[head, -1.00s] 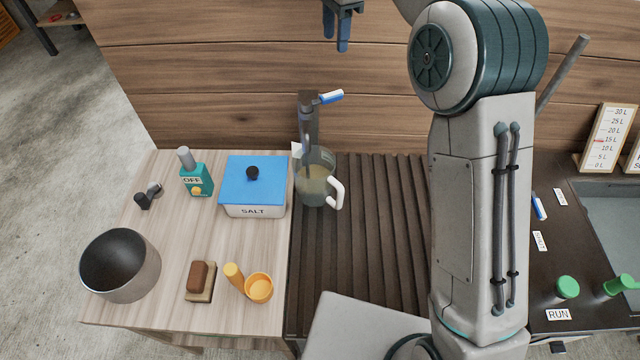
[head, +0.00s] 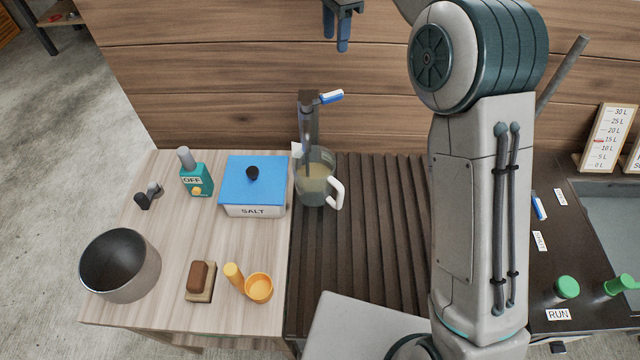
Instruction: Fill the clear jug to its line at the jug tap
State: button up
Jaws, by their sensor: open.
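The clear jug (head: 316,186) with a white handle stands upright under the jug tap (head: 308,122) on the ribbed dark drainer. The tap has a lever with a blue and white end (head: 331,97). Cloudy, pale liquid shows in the lower part of the jug. I cannot make out the fill line or whether water is running. My gripper (head: 338,35) is open and empty, above and behind the tap at the top of the picture, with its fingers pointing down.
Left of the jug, a wooden counter holds a blue-lidded salt box (head: 253,187), a teal OFF bottle (head: 196,180), a dark pot (head: 121,265), a brush (head: 199,278) and an orange scoop (head: 258,288). The ribbed drainer (head: 375,240) right of the jug is clear.

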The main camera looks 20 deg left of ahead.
aim_at(331, 94)
jog(key=f+m, duration=0.4)
jog(key=m, duration=0.8)
jog(key=f+m+b, duration=0.1)
jog(key=f+m, duration=0.4)
jog(key=m, duration=0.7)
jog(key=f+m+b, duration=0.1)
jog(key=f+m, duration=0.4)
jog(key=m, duration=0.7)
jog(key=shift+s+a, duration=0.2)
jog(key=shift+s, duration=0.05)
grip_shut()
